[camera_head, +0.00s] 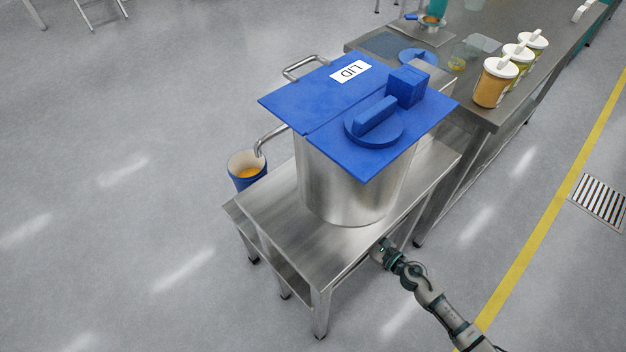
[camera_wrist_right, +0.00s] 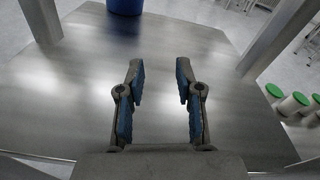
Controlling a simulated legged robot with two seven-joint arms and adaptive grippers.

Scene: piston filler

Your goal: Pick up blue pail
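The blue pail (camera_head: 247,181) is at the far left side of the steel stand, beneath a bent metal spout. Its pale inside and some orange contents show from above. In the right wrist view a blue round-sided object (camera_wrist_right: 125,6), which looks like the pail, is cut off at the top edge. My right gripper (camera_wrist_right: 158,75) is open and empty, its blue-padded fingers apart over a metal surface and short of that object. In the head view my right arm reaches the stand's near right edge, its gripper (camera_head: 379,254) partly hidden there. My left gripper is not in view.
The steel stand (camera_head: 290,225) carries a large metal hopper (camera_head: 340,190) with a blue lid (camera_head: 300,100). Stand legs (camera_wrist_right: 42,20) rise on both sides in the wrist view. A counter (camera_head: 480,45) with several white-lidded containers is at right. Floor to the left is clear.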

